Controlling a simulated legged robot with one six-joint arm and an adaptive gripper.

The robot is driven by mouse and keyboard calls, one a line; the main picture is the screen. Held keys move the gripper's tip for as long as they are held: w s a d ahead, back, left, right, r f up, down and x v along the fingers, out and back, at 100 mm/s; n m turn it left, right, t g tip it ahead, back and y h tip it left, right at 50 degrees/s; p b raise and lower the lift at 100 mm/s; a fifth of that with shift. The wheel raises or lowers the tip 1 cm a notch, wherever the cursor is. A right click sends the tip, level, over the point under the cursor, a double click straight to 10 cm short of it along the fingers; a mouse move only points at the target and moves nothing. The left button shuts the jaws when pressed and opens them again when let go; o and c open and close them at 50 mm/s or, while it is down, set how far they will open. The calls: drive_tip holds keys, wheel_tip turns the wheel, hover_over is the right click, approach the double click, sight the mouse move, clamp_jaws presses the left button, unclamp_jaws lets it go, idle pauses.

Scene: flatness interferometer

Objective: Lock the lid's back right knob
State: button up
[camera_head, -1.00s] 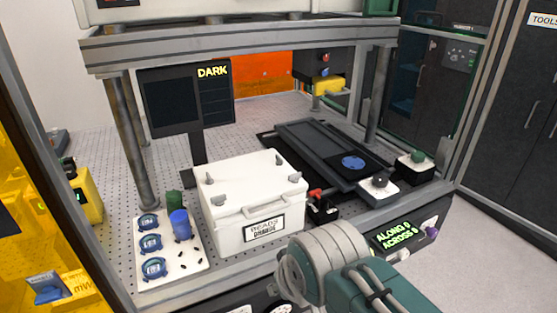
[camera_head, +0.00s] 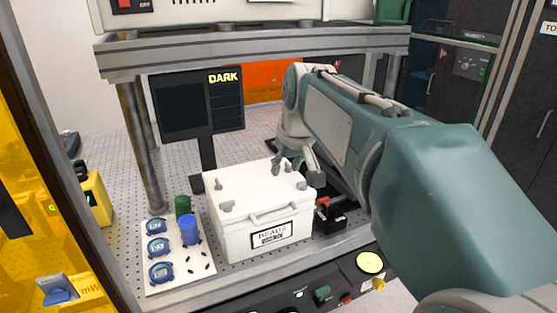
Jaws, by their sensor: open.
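A white box (camera_head: 262,240) with a white lid (camera_head: 250,190) and a front handle stands on the perforated table, left of my arm. Grey knobs sit at the lid's corners: back left (camera_head: 215,183), front left (camera_head: 226,207) and front right (camera_head: 301,185). My gripper (camera_head: 295,172) is open and points down over the lid's back right corner. Its fingers hide the back right knob, so I cannot tell that knob's turn or whether a finger touches it.
Left of the box, a white tray (camera_head: 198,272) holds blue-rimmed round parts, a blue cup (camera_head: 190,230) and a green one (camera_head: 183,206). A dark screen (camera_head: 195,104) reading DARK stands behind. A frame beam (camera_head: 255,48) crosses overhead. A red-and-black fixture (camera_head: 327,216) sits close right.

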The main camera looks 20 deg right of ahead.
approach(289, 165)
drive_tip(key=x, duration=0.9)
drive_tip(key=shift+w+f, duration=0.1)
drive_tip(key=shift+w, duration=0.1)
clamp_jaws()
